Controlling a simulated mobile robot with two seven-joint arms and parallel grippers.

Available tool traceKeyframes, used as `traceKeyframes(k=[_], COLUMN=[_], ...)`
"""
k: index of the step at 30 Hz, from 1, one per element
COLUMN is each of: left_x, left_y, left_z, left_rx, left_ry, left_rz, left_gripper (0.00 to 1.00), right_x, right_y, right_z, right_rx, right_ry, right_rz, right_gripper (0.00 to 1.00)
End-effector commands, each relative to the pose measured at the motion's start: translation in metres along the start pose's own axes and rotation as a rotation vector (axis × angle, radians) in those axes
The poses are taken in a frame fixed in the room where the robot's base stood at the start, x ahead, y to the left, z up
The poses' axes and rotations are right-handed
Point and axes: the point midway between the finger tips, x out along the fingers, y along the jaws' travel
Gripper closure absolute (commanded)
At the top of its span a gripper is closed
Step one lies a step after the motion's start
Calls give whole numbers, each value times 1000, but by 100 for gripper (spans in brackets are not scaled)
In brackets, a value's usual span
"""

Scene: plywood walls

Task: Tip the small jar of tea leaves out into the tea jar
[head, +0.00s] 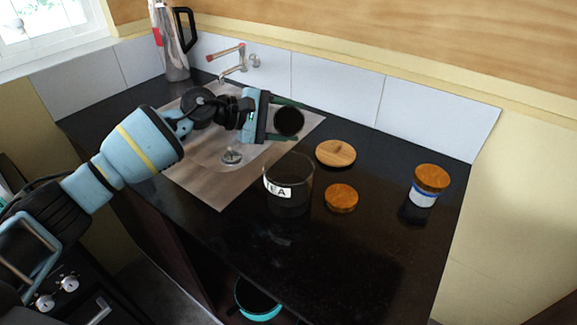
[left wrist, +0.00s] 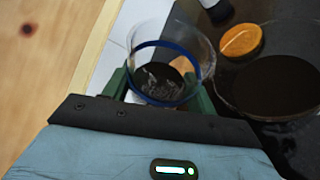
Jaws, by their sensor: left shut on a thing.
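My left gripper (head: 288,120) is shut on the small jar (head: 289,123), held in the air above and behind the tea jar, near the sink's right edge. Its round dark end faces the head camera, so the jar looks tilted. In the left wrist view the small jar (left wrist: 165,72) is clear with a blue band, between the green fingers; dark matter shows through it, but I cannot tell how much is inside. The glass tea jar (head: 302,176) with a TEA label stands upright and open on the dark counter. It also shows in the left wrist view (left wrist: 275,85).
A large wooden lid (head: 335,153) and a small wooden lid (head: 341,198) lie right of the tea jar. A lidded jar with a blue band (head: 425,190) stands farther right. The sink (head: 200,165), tap (head: 235,68) and kettle (head: 172,40) are behind left. The front right counter is clear.

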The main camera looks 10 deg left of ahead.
Motion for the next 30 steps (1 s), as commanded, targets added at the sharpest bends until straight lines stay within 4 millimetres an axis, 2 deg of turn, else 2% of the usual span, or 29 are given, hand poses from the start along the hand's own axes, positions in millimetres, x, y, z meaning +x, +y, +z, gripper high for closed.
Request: traceKeyframes(k=[3, 30], left_x=[2, 1], left_y=[-6, -4], left_z=[-3, 0], left_rx=[9, 123], left_ry=[2, 17], left_rz=[2, 51], left_gripper=[70, 70], right_x=[1, 2], right_y=[-1, -2], right_z=[4, 6], right_rx=[4, 7], right_ry=[-7, -10], right_rz=[-1, -2], right_gripper=[18, 18])
